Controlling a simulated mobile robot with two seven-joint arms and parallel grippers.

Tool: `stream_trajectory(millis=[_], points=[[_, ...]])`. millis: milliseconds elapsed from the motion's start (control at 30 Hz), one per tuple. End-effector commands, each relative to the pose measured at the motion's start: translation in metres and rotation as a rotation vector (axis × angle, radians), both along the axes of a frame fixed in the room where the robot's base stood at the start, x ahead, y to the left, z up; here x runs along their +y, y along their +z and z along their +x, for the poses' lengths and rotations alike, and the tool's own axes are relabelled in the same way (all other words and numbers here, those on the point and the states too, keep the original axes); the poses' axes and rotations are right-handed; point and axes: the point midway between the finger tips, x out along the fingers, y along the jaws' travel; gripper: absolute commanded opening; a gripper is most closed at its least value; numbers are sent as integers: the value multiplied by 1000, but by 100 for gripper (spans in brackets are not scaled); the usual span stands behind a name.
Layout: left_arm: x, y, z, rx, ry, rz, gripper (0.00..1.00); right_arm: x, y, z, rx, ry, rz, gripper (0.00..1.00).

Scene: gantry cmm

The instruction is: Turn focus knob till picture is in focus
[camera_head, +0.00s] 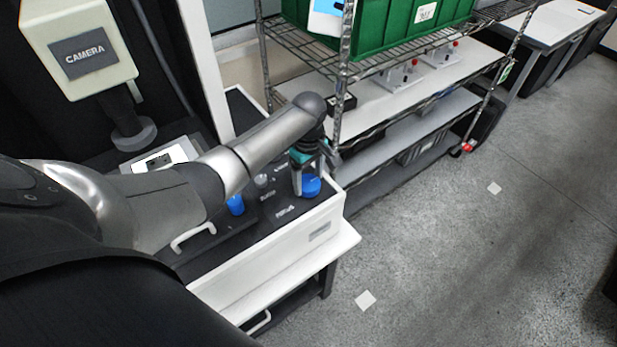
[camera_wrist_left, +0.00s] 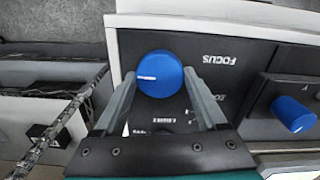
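The blue focus knob (camera_head: 311,186) sits on the dark top of a white console, near its right end. In the left wrist view the knob (camera_wrist_left: 160,74) has a white pointer line aimed left, and an upside-down FOCUS label (camera_wrist_left: 220,59) is beside it. My left gripper (camera_head: 304,172) is low at the knob. In the wrist view its two fingers (camera_wrist_left: 160,76) stand apart, one on each side of the knob, with at most slim gaps; contact cannot be made out. The camera unit (camera_head: 82,52) hangs at upper left. My right gripper is not in view.
A second blue knob (camera_head: 236,205) is on the same console, left of the focus knob; it also shows in the wrist view (camera_wrist_left: 293,114). A wire shelf (camera_head: 345,75) with a green bin (camera_head: 385,30) stands close behind the gripper.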

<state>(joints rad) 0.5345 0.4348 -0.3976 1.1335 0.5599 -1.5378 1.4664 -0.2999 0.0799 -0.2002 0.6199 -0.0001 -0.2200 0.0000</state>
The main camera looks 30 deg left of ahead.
Motion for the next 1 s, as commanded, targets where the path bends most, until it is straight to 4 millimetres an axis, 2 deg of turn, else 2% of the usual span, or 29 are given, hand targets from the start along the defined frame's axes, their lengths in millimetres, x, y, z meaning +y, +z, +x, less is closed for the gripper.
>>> stream_trajectory(millis=[67, 467, 767, 1000], points=[[0, 0, 0, 1, 0, 0, 63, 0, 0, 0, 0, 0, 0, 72], [0, 0, 0, 2, 0, 0, 18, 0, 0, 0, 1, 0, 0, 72], [0, 2, -1, 3, -46, -1, 18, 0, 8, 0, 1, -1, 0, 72], [-1, 3, -1, 5, -191, -2, 18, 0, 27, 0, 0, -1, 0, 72]])
